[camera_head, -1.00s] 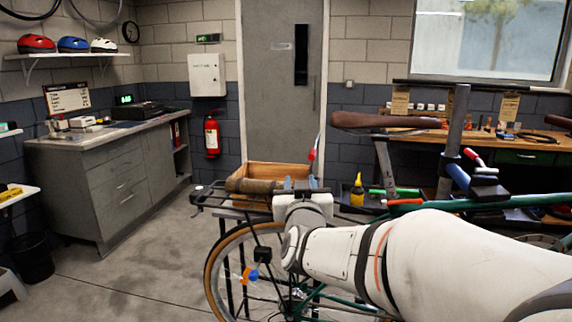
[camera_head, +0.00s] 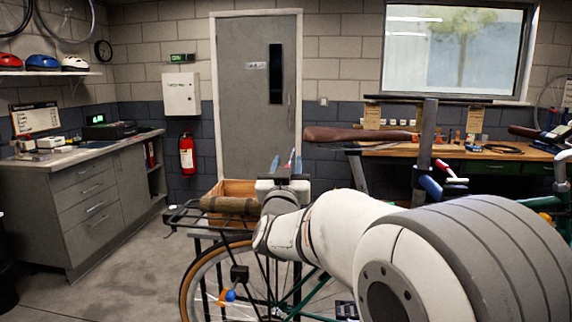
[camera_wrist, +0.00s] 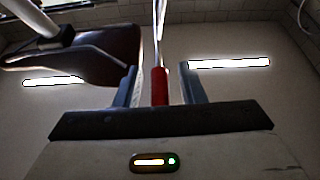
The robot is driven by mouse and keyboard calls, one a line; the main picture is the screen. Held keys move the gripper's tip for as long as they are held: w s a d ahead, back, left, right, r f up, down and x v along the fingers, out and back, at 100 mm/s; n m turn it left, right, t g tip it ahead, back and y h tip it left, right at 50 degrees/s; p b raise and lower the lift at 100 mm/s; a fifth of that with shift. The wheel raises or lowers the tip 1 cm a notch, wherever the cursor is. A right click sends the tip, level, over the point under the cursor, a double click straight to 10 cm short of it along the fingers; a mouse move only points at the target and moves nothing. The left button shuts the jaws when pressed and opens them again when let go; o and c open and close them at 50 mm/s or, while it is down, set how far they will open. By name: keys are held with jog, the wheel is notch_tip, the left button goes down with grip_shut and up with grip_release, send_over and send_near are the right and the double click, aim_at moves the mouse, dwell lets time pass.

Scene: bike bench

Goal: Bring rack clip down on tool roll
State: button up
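The brown tool roll (camera_head: 228,204) lies across the black rear rack (camera_head: 178,222) of the bicycle, left of my gripper. My gripper (camera_head: 283,165) points up at the right end of the roll. In the wrist view, the rack clip shows as a thin rod with a red grip (camera_wrist: 159,87), standing raised between my two blue-grey fingers (camera_wrist: 160,92). The fingers are apart, with a gap on each side of the red grip. The clip's lower end is hidden behind my gripper.
A wooden box (camera_head: 238,187) stands behind the roll. The brown saddle (camera_head: 350,135) is to the right and looms at upper left in the wrist view (camera_wrist: 90,60). A grey cabinet (camera_head: 90,205) is at left, with bare floor before it.

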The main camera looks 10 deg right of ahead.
grip_shut()
dwell(0.4)
